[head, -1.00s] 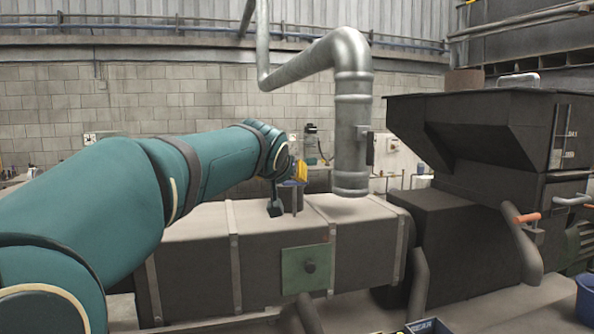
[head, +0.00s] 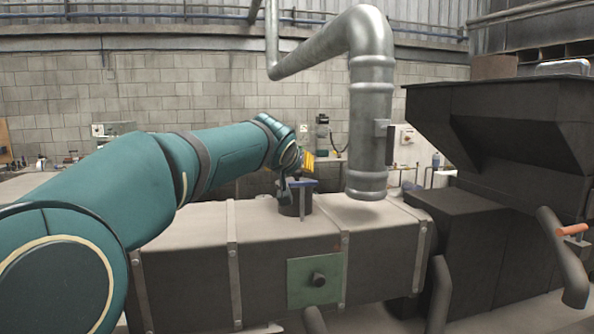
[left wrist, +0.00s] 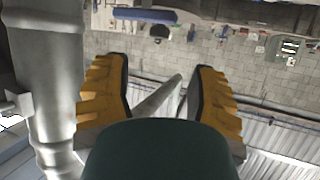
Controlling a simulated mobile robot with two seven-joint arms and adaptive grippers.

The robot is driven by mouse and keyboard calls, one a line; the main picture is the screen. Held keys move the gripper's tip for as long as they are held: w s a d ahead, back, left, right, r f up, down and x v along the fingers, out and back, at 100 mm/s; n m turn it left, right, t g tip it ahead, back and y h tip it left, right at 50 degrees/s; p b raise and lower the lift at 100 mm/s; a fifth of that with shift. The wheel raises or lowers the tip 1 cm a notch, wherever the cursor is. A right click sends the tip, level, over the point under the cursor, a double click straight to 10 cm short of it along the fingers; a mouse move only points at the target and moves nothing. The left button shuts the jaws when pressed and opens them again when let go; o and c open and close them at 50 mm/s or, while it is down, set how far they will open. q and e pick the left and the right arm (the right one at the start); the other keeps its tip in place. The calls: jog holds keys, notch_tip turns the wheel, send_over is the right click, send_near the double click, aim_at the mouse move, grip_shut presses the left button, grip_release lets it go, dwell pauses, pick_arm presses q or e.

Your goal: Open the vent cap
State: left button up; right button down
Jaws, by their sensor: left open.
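The vent cap (head: 299,184) is a flat blue lid on a short dark upright pipe, on top of the long dark duct box. It looks level and shut, though my fingers partly cover its left side. My left gripper (head: 297,170) reaches it from the left, its fingers just above and in front of the cap; I cannot tell whether they touch it. In the left wrist view the yellow fingers (left wrist: 158,95) are wide apart with nothing gripped between them. A blue bar shows at that view's top, but I cannot tell if it is the cap. My right gripper is not in view.
A thick silver pipe (head: 368,120) hangs close to the right of the cap and also stands at left in the left wrist view (left wrist: 48,85). The duct box (head: 190,260) has a green plate (head: 302,284). A dark hopper machine (head: 500,150) stands at right.

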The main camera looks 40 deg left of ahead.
aim_at(295, 177)
pick_arm(q)
jog(key=shift+p+x, duration=1.45)
jog(key=shift+x, duration=0.5)
jog(key=shift+p+x, duration=0.75)
jog(key=shift+x, duration=1.15)
jog(key=shift+p+x, duration=0.4)
jog(key=shift+x, duration=1.1)
jog(key=shift+r, duration=0.1)
grip_shut()
